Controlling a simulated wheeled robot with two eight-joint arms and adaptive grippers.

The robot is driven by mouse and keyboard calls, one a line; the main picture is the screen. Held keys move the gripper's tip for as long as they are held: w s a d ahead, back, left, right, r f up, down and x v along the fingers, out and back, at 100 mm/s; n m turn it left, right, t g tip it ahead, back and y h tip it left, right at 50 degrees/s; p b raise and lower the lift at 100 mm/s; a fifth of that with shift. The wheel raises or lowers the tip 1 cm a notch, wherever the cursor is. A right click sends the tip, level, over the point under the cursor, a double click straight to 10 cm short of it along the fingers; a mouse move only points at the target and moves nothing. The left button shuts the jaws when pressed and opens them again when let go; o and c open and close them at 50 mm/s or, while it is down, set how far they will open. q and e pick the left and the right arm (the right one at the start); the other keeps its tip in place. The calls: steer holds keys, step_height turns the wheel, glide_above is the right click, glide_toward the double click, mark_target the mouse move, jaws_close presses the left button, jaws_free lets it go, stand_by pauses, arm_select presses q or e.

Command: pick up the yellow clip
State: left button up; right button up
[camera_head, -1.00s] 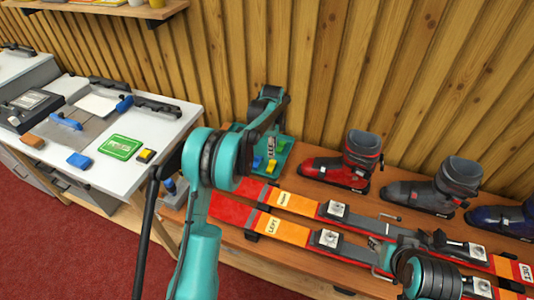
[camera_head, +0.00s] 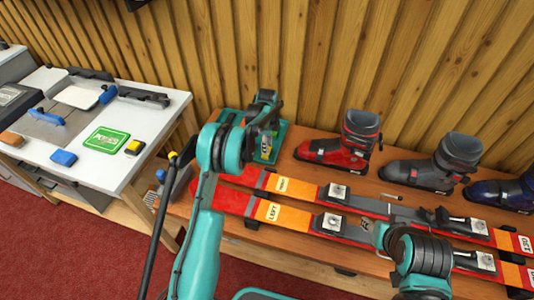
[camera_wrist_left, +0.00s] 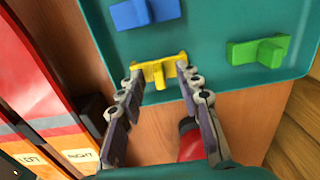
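The yellow clip (camera_wrist_left: 158,71) lies at the near edge of a teal tray (camera_wrist_left: 215,25) in the left wrist view. My left gripper (camera_wrist_left: 159,77) is open, with a finger on each side of the clip; I cannot tell whether they touch it. A blue clip (camera_wrist_left: 145,11) and a green clip (camera_wrist_left: 258,50) lie apart from it in the tray. In the head view the tray (camera_head: 281,130) sits on the wooden bench by the wall, and my left wrist hides much of it. My right gripper cannot be made out.
Two red-orange skis (camera_head: 298,224) lie along the bench in front of the tray. A red ski boot (camera_head: 345,145) stands right of it, with a grey boot (camera_head: 440,165) beyond. A white worktable (camera_head: 150,120) with tools stands at the left.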

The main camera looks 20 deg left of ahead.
arm_select(q)
steer(key=shift+r, duration=0.1)
jaws_close()
